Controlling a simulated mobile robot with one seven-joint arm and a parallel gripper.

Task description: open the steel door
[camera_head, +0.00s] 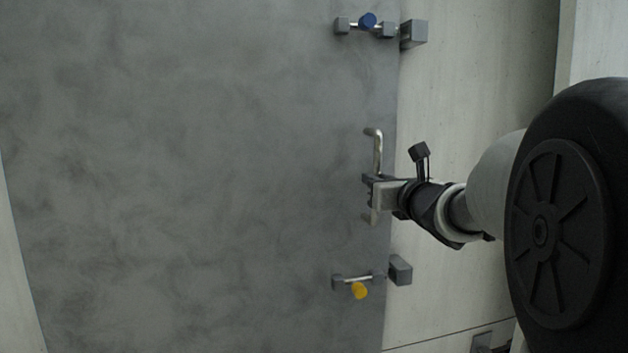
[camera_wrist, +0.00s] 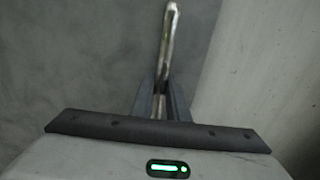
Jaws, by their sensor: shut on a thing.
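The steel door (camera_head: 200,170) is a large mottled grey panel filling the left and middle of the head view. Its handle (camera_head: 378,150) is an upright metal bar near the door's right edge. My gripper (camera_head: 369,190) is shut on the lower part of the handle. In the wrist view the handle (camera_wrist: 168,50) rises from between the two fingers of my gripper (camera_wrist: 160,100). An upper bolt with a blue knob (camera_head: 367,20) and a lower bolt with a yellow knob (camera_head: 359,290) are on the door. Both bolts appear clear of their frame blocks.
A grey block (camera_head: 413,34) sits beside the upper bolt and another (camera_head: 400,270) beside the lower one, both on the pale wall (camera_head: 470,90) right of the door. My arm spans the right side. A small grey box (camera_head: 481,342) shows at the bottom right.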

